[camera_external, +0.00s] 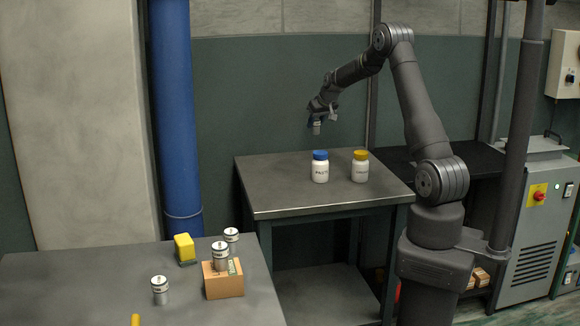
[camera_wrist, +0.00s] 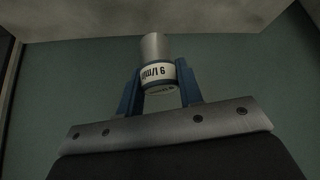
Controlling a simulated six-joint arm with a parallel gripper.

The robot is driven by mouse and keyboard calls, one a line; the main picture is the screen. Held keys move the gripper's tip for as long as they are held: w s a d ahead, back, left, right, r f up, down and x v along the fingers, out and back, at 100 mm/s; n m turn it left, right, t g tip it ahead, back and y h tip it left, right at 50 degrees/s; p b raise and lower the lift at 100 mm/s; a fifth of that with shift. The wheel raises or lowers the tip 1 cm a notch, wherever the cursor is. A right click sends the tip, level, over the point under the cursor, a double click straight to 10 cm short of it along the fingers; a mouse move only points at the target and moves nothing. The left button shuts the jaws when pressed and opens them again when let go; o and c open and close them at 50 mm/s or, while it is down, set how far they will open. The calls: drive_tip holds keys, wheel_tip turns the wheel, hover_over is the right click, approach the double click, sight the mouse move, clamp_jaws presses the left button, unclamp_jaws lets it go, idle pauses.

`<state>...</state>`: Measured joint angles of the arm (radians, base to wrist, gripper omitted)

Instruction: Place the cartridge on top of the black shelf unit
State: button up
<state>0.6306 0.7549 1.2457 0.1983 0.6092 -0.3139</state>
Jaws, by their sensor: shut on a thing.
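My gripper (camera_external: 317,116) is raised in the air above the back of the dark metal table, near the green wall. In the wrist view my gripper (camera_wrist: 160,92) has its two blue fingers on either side of a silver cartridge (camera_wrist: 155,48) with a white label and dark bands. The fingers are shut on it. The cartridge (camera_external: 317,129) shows small at the gripper's tip in the external view, clear of any surface. The black shelf unit (camera_external: 480,163) stands behind and right of my arm, partly hidden by the arm and a grey post.
A blue-capped bottle (camera_external: 320,168) and a yellow-capped bottle (camera_external: 361,167) stand on the metal table (camera_external: 275,200). Several silver cans, a cardboard box (camera_external: 222,284) and a yellow block (camera_external: 184,248) are on the front-left table (camera_external: 90,295). A grey cabinet (camera_external: 535,220) stands at right.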

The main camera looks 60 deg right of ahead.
drive_tip(key=s+d+f+m+g+h, duration=0.1)
drive_tip(key=s+d+m, duration=0.1)
drive_tip(key=s+d, duration=0.8)
drive_tip(key=s+d+m+h, duration=0.15)
drive_tip(key=s+d, duration=0.35)
drive_tip(key=s, duration=1.1)
drive_tip(key=s+d+f+m+g+h, duration=0.1)
drive_tip(key=s+d+m, duration=0.2)
drive_tip(key=s+d, duration=0.65)
drive_tip(key=shift+n+y, duration=0.25)
drive_tip(key=w+f, duration=0.2)
drive_tip(key=w+a+f, duration=0.1)
drive_tip(key=w+f, duration=0.1)
drive_tip(key=w, duration=0.1)
drive_tip(key=w+a+f, duration=0.1)
drive_tip(key=w+f, duration=0.1)
drive_tip(key=w, duration=0.1)
drive_tip(key=shift+f, duration=2.2)
drive_tip(key=shift+f, duration=0.1)
drive_tip(key=o, duration=1)
